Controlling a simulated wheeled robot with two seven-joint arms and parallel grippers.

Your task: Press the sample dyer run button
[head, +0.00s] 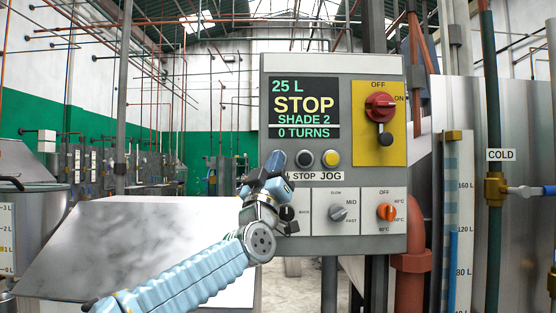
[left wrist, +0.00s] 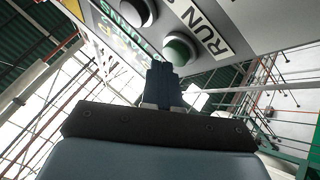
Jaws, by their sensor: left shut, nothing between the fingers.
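The grey control panel (head: 360,245) faces me in the head view, with a dark display (head: 304,108) reading 25 L, STOP, SHADE 2, 0 TURNS. The green run button (left wrist: 180,50) shows in the left wrist view beside its RUN label (left wrist: 207,36); in the head view my left gripper hides it. My left gripper (head: 275,163) is shut and empty, at the left end of the button row. Its fingertips (left wrist: 163,70) are just below the green button in the left wrist view; I cannot tell whether they touch it. My right gripper is out of view.
The black stop button (head: 305,158) and yellow jog button (head: 330,158) are close right of my gripper. Below are a speed knob (head: 338,213) and an orange heat knob (head: 387,212). A red rotary switch (head: 380,106) is upper right. A sloped metal surface (head: 120,245) lies left.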

